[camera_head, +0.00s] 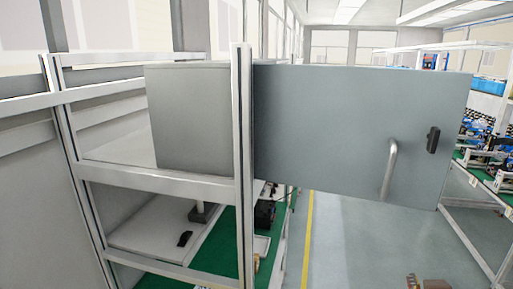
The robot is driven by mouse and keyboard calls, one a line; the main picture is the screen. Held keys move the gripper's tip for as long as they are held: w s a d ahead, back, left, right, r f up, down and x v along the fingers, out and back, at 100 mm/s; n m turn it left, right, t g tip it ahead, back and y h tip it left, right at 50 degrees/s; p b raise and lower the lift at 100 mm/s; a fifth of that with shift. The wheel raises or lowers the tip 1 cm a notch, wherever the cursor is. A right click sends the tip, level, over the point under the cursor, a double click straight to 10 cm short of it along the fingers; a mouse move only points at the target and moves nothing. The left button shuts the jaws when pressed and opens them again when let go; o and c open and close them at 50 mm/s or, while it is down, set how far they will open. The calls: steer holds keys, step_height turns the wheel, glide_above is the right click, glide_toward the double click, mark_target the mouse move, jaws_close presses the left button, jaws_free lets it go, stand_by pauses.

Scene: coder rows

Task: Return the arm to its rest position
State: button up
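My arm and gripper cannot be made out in the head view. A grey metal cabinet (190,115) sits on an aluminium-profile frame at the left. Its wide grey door (330,125) stands open, reaching out to the right over the aisle. The door has a pale bar handle (389,168) and a black latch (433,140). The cabinet's inside is hidden from this side.
The frame's upright post (242,170) stands close in front. A lower shelf (150,235) holds a small black item (185,239). Workbench racks (490,150) line the right. Grey floor (350,240) with a yellow line lies between. Small brown items at the bottom edge are cut off.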

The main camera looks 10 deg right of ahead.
steer(key=a+f+n+g+y+b, duration=0.1)
steer(key=a+f+y+b, duration=0.1)
steer(key=a+f+b, duration=0.4)
steer(key=a+f+n+g+y+b, duration=0.1)
steer(key=a+f+b, duration=0.5)
steer(key=f, duration=0.9)
steer(key=a+f+n+g+y+b, duration=0.1)
steer(key=a+f+y+b, duration=0.3)
steer(key=f, duration=0.6)
steer(key=a+n+b, duration=0.1)
steer(key=a+b, duration=0.1)
steer(key=a, duration=0.1)
steer(key=shift+s+a+f+y, duration=0.25)
steer(key=shift+s+a+y, duration=0.05)
steer(key=shift+s+y, duration=0.1)
steer(key=shift+a+n, duration=0.1)
steer(key=shift+n, duration=0.2)
